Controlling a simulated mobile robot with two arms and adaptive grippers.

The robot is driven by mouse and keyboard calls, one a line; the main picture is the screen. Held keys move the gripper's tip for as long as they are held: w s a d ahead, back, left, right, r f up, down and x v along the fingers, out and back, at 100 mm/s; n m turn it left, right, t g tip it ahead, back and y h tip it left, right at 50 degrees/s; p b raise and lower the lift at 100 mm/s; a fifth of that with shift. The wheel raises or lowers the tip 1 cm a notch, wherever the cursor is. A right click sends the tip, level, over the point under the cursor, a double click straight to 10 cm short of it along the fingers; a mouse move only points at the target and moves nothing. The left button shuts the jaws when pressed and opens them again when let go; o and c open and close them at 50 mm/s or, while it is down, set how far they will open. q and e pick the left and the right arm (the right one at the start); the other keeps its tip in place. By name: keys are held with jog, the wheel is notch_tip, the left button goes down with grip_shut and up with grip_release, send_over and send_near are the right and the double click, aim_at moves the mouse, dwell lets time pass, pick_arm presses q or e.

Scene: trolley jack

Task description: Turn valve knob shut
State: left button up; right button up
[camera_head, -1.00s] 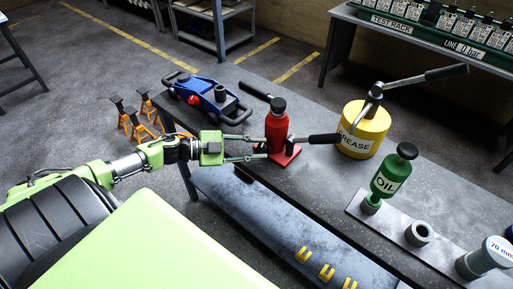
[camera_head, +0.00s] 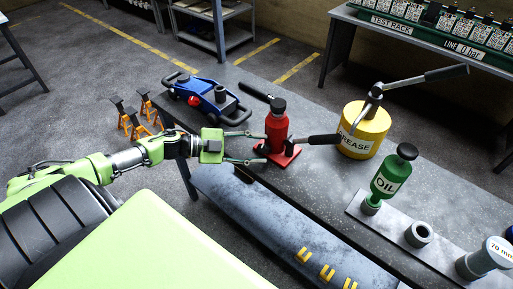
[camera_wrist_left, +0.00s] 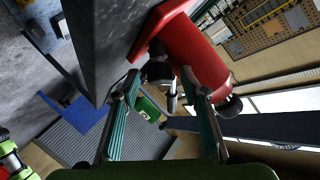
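A red bottle jack (camera_head: 277,128) stands on its red base plate on the dark bench. A small dark valve knob (camera_head: 263,148) sits low on its left side. In the left wrist view the black knob (camera_wrist_left: 158,70) shows near the red jack body (camera_wrist_left: 198,58). My left gripper (camera_head: 264,147) is open, with its two thin fingers spread on either side of the knob. The wrist view shows gaps between the knob and both fingertips (camera_wrist_left: 160,84). My right gripper is not in view.
A black-gripped lever (camera_head: 322,139) reaches out right of the red jack. A blue trolley jack (camera_head: 212,100) lies behind left. Orange stands (camera_head: 135,122) are on the floor.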

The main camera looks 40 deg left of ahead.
pick_arm(q)
jog(key=v, duration=1.2)
dwell(0.6)
